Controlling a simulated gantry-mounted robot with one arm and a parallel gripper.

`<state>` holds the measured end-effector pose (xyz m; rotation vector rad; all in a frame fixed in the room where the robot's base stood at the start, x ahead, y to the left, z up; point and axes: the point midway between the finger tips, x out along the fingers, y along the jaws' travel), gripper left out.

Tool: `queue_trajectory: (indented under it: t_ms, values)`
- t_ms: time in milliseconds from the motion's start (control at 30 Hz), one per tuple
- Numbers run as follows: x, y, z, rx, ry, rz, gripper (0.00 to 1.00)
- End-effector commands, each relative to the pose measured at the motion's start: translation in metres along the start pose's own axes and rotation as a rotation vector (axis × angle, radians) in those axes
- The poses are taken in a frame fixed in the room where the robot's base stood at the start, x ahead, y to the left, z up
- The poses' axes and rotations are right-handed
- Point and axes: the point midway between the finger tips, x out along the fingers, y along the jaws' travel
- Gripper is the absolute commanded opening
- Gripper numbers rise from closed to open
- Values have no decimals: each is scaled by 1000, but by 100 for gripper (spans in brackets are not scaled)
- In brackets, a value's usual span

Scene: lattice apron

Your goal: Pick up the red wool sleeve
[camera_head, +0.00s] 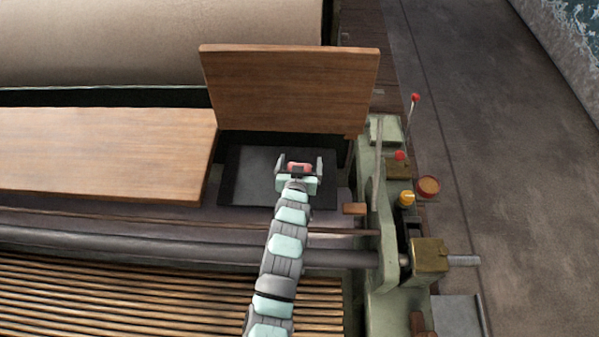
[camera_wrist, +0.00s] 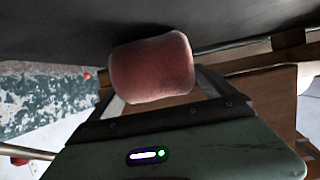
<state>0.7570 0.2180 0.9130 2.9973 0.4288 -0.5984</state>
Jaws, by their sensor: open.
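The red wool sleeve (camera_head: 299,167) is a small, dull red, rounded piece. It lies at the dark recessed tray (camera_head: 234,185) below the raised wooden lid. My gripper (camera_head: 299,162) is open, with one finger on each side of the sleeve and visible space between the fingers and it. In the wrist view the sleeve (camera_wrist: 152,68) fills the middle, just beyond the palm and against the dark surface. Its near lower edge is close to the palm. I cannot tell whether any finger touches it.
The raised wooden lid (camera_head: 290,90) stands behind my gripper. A flat wooden board (camera_head: 100,150) lies to the left. A green machine frame (camera_head: 380,220) with a red-knobbed lever (camera_head: 414,98), a yellow knob (camera_head: 407,198) and a small round cup (camera_head: 428,186) stands at the right.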

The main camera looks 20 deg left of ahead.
Motion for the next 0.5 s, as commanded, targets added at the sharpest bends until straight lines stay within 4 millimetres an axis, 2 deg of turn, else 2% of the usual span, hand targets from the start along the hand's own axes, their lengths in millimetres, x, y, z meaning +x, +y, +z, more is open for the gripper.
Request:
queue_trajectory:
  t_ms: [233,500]
  values:
    - [2,0,0,0,0,0,93]
    - [2,0,0,0,1,0,71]
